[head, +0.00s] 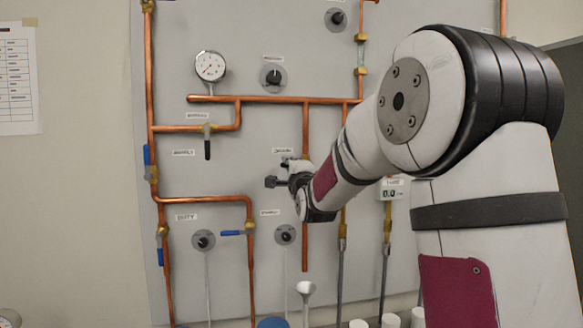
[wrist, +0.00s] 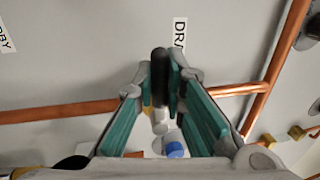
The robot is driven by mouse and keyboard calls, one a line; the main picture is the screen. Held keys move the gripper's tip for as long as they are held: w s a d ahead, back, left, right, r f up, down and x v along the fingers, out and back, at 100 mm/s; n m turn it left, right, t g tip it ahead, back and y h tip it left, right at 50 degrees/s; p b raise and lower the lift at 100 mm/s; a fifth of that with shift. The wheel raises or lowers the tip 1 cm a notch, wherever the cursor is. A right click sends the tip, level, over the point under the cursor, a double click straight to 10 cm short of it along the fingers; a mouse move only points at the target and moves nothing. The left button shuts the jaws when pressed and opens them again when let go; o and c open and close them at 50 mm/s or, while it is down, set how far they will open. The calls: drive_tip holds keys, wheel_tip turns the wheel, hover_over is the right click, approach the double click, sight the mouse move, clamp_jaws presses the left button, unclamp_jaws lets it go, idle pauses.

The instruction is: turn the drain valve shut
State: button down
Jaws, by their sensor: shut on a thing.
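My gripper (head: 278,174) is at the pipe panel, just below a small label (head: 283,151) and left of a vertical copper pipe. In the wrist view its two teal-padded fingers (wrist: 163,78) are shut on the black drain valve handle (wrist: 160,68). A grey stem (wrist: 160,121) shows below the handle, between the fingers. A label starting "DRA" (wrist: 179,33) is on the panel beside the fingertips. In the head view my gripper and wrist hide most of this valve, so I cannot tell its turn angle there.
Copper pipes (head: 270,98) run across the grey panel. A black-handled valve (head: 207,150) hangs up and left of my gripper. Round knobs (head: 203,240) and (head: 285,235) another knob sit below. A gauge (head: 210,66) is above. White cups (head: 389,321) stand at the bottom.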

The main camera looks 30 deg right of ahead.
idle(0.3)
drive_tip(key=c, duration=1.6)
unclamp_jaws()
drive_tip(key=shift+d, duration=0.1)
drive_tip(key=shift+c, duration=0.2)
drive_tip(key=v, duration=1.2)
drive_tip(key=s+a+f+n+g+y, duration=0.4)
drive_tip(key=s+a+f+n+g, duration=0.35)
drive_tip(key=s+a+n, duration=0.35)
drive_tip(key=s+a+f+n+g, duration=0.1)
drive_tip(key=s+f+n+g, duration=0.1)
drive_tip(key=s, duration=0.4)
drive_tip(key=s+a+f+n+g+y, duration=0.1)
drive_tip(key=s+a+f+n+g, duration=0.1)
drive_tip(key=s+n, duration=0.3)
drive_tip(key=s+a+f+n+g, duration=0.2)
drive_tip(key=s+f+n, duration=0.1)
drive_tip(key=s, duration=0.6)
drive_tip(key=shift+f+y, duration=0.3)
drive_tip(key=shift+f, duration=0.55)
